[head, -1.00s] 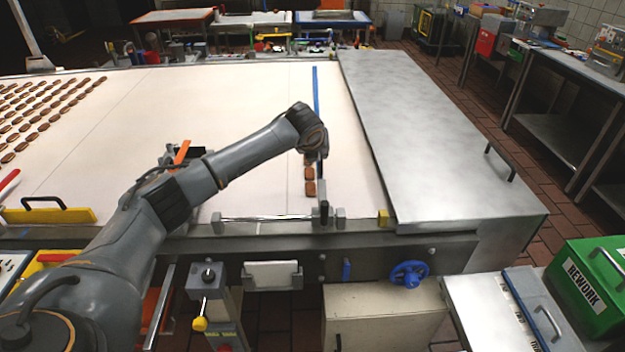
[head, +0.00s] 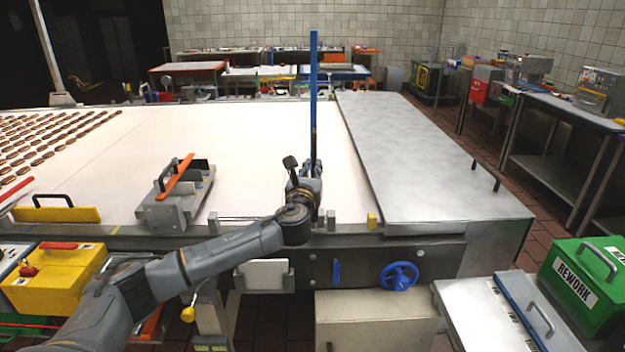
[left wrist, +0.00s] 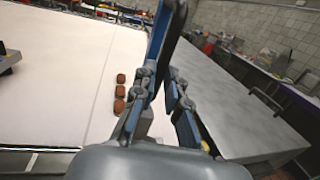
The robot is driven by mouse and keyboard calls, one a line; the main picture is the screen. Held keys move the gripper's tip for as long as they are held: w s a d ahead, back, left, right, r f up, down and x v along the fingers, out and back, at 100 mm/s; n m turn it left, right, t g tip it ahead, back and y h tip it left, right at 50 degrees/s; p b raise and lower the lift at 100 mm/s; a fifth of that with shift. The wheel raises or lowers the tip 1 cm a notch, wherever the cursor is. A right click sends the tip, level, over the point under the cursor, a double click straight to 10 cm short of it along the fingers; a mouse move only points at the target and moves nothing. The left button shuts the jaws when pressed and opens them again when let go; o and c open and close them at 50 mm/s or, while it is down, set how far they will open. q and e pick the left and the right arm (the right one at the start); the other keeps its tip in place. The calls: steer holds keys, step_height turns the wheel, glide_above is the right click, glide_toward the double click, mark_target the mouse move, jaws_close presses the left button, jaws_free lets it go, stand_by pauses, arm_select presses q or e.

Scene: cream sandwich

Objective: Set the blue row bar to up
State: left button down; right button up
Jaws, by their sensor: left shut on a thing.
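The blue row bar (head: 313,90) stands upright above the right end of the white belt in the head view. My left gripper (head: 314,168) is shut on the lower part of the bar, near the belt's front edge. In the left wrist view the bar (left wrist: 158,40) runs up from between the fingers of my left gripper (left wrist: 160,82). My right gripper is not in view.
Several brown biscuits (left wrist: 120,90) lie on the belt (head: 245,130) beside the gripper. A grey block with an orange bar (head: 175,178) stands to its left. A metal cover (head: 430,150) lies to the right. A blue handwheel (head: 399,276) sits on the front.

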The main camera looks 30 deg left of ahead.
arm_select(q)
steer(key=shift+s+d+f+m+t+y+b, duration=0.15)
steer(key=shift+s+d+f+t+b, duration=0.35)
steer(key=shift+b, duration=0.8)
steer(key=shift+s+d+f+m+t+y+b, duration=0.25)
steer(key=shift+s+t+b, duration=0.5)
steer(key=shift+b, duration=0.6)
steer(key=shift+s+d+f+m+t+y+b, duration=0.15)
steer(key=shift+s+d+t+b, duration=0.4)
steer(key=shift+b, duration=0.75)
steer(key=shift+a+f, duration=0.1)
steer(key=c, duration=1.4)
jaws_free()
steer(key=shift+s, duration=0.1)
steer(key=v, duration=1.2)
